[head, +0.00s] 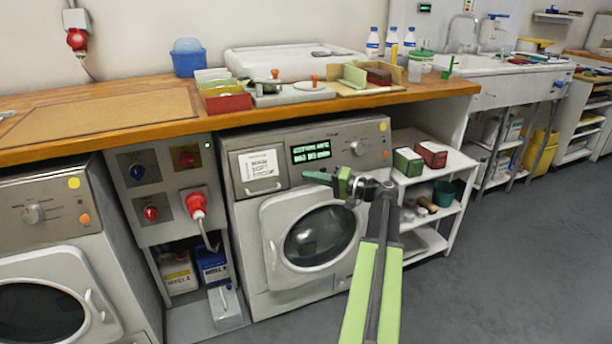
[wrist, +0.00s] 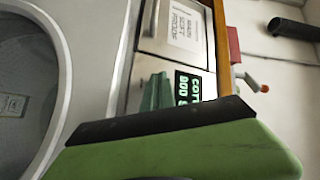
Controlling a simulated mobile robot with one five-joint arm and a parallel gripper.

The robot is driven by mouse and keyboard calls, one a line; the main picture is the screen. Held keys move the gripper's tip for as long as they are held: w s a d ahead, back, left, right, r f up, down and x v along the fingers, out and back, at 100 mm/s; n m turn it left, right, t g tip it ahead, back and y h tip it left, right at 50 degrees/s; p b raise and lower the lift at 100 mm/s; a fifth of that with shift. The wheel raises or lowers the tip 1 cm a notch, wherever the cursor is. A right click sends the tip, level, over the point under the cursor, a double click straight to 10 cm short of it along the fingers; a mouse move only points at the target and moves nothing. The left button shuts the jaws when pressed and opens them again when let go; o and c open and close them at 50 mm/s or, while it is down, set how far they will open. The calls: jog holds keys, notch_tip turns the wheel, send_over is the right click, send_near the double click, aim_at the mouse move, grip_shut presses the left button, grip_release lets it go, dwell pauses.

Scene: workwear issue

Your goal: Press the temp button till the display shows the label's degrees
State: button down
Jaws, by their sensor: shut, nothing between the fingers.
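The washing machine (head: 300,262) stands under the wooden counter, its round door shut. A white label (head: 259,171) with dark printed lines is on its drawer front; it also shows in the wrist view (wrist: 184,30), too small to read surely. The display (head: 311,151) is lit with two lines of green text; the wrist view shows part of the display (wrist: 188,85), cut off. My gripper (head: 318,177) is shut and empty, just below the display and in front of the panel.
A dial (head: 358,148) sits right of the display. A shelf (head: 450,187) with green and red boxes stands right of the machine. A socket panel with a red plug (head: 196,203) is to its left. The floor in front is clear.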

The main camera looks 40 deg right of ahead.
jog(key=shift+s, duration=0.1)
jog(key=shift+s+a+r, duration=0.2)
jog(key=shift+s+a, duration=0.05)
jog(key=shift+s, duration=0.35)
jog(key=s, duration=0.1)
jog(key=s+a+r+p, duration=0.1)
jog(key=s, duration=0.1)
jog(key=s+p, duration=0.1)
jog(key=shift+s+a+r, duration=0.2)
jog(key=shift+a+r, duration=0.05)
jog(key=shift+a, duration=0.15)
dwell(1.7)
